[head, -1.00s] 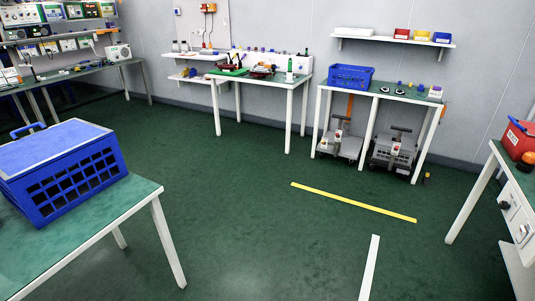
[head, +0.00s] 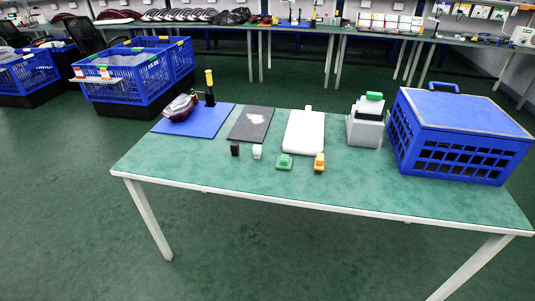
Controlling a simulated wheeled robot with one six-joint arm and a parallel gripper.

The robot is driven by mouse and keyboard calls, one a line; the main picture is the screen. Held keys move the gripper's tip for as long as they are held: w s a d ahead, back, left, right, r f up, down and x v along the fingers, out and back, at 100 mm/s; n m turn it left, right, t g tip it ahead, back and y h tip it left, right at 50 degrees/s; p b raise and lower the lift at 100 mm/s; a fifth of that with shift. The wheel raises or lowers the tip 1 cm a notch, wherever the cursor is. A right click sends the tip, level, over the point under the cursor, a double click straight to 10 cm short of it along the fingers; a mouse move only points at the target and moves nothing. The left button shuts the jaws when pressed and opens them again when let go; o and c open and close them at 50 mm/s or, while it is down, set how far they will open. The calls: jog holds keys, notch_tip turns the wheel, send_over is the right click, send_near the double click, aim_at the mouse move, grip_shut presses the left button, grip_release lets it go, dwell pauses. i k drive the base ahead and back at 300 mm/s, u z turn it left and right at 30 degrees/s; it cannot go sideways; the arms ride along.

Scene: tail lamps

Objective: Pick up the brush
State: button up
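I cannot pick out the brush with certainty. Candidates lie on the green-topped table: a small green-topped piece (head: 285,161) and an orange piece (head: 319,162) near its front edge, and an upright tool with a yellow handle and dark lower part (head: 209,86) on the blue mat (head: 222,124). A dark red tail lamp (head: 180,107) lies on that mat beside the upright tool. My gripper is not in view.
The table (head: 200,170) also bears a dark mat (head: 250,125), a white pad (head: 304,133), small black (head: 235,149) and white (head: 257,152) blocks, a grey box (head: 366,131) and a lidded blue crate (head: 450,140). Blue baskets (head: 130,85) stand behind left. The table's front strip is clear.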

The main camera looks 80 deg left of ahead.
aim_at(319, 166)
jog(key=u, duration=1.85)
jog(key=i, duration=1.65)
